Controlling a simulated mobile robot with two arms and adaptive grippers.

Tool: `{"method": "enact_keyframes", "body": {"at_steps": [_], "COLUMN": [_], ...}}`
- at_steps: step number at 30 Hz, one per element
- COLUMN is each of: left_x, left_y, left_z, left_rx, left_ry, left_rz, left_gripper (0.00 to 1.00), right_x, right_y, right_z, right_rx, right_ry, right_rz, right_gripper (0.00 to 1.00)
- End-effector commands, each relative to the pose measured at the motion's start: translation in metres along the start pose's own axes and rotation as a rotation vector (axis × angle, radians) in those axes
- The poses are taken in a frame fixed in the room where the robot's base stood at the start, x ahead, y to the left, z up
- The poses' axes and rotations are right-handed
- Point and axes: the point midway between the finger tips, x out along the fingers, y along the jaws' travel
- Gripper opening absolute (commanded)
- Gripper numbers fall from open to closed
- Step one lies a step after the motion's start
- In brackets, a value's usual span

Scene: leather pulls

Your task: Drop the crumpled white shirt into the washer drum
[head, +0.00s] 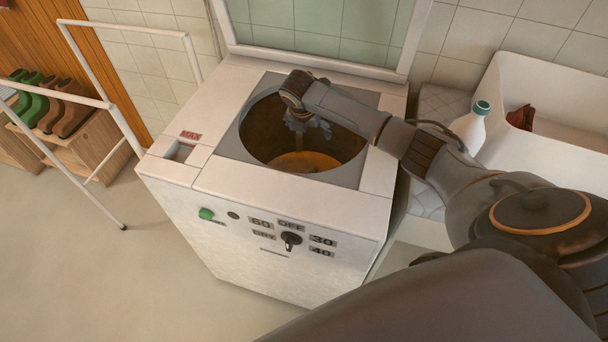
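The top-loading white washer (290,210) stands in the middle of the head view with its lid raised. Its round drum (262,140) is open at the top, with a brown inner wall and a lighter orange-brown bottom. My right arm reaches in from the right. My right gripper (308,124) points down into the drum mouth, above the bottom. Its fingers are small and dark against the drum, so I cannot tell whether they are open or shut. I see no white shirt; part of the drum is hidden by my arm. My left gripper is not in view.
A white basin (560,75) at the right holds a dark red cloth (522,117). A white bottle (472,128) with a teal cap stands beside it. A white rail frame (95,105) and boots (62,108) on a wooden bench are at the left. The floor in front is clear.

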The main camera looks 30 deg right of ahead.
Motion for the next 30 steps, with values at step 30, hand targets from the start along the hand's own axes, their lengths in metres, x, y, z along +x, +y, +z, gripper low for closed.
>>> {"method": "enact_keyframes", "body": {"at_steps": [30], "left_x": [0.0], "left_y": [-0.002], "left_z": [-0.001], "left_rx": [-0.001], "left_ry": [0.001], "left_rz": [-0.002], "left_gripper": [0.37], "right_x": [-0.118], "right_y": [0.0], "right_z": [0.0], "right_rx": [0.0], "right_ry": [0.0], "right_rz": [0.0], "right_gripper": [0.9]}}
